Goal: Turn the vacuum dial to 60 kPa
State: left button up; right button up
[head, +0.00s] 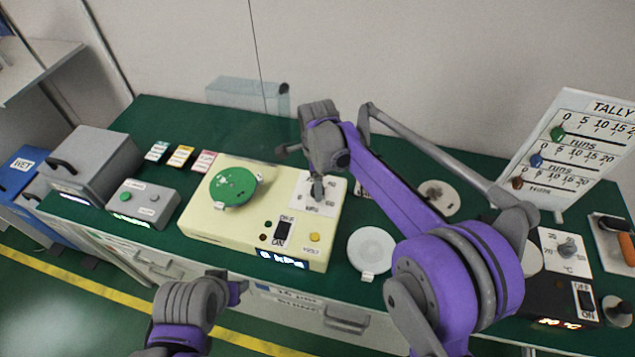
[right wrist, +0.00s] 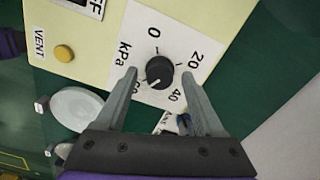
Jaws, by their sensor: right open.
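The vacuum dial (right wrist: 160,72) is a round black knob on a white scale plate marked 0, 20, 40, kPa and a partly hidden 60. A pale mark shows at its lower-left edge, on the side of the 60. My right gripper (right wrist: 157,75) is open, with one finger on each side of the knob; I cannot tell whether they touch it. In the head view, my right gripper (head: 317,188) hides the knob over the plate (head: 301,205) on the cream vacuum unit (head: 225,229). My left gripper (head: 238,290) is low in front of the bench, away from the dial.
The unit bears a green disc (head: 233,186), an OFF/ON switch (head: 282,232), a yellow VENT button (head: 314,237) and a lit kPa display (head: 283,259). A white disc (head: 371,249) lies right of it. A tally board (head: 575,145) stands at the right.

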pick_arm(q)
jog(key=shift+r+p, duration=0.35)
jog(key=shift+r, duration=0.05)
pick_arm(e)
notch_tip(320, 180, up, 11)
jog(key=shift+s+f, duration=0.1)
jog(key=shift+f, duration=0.1)
dwell(0.3)
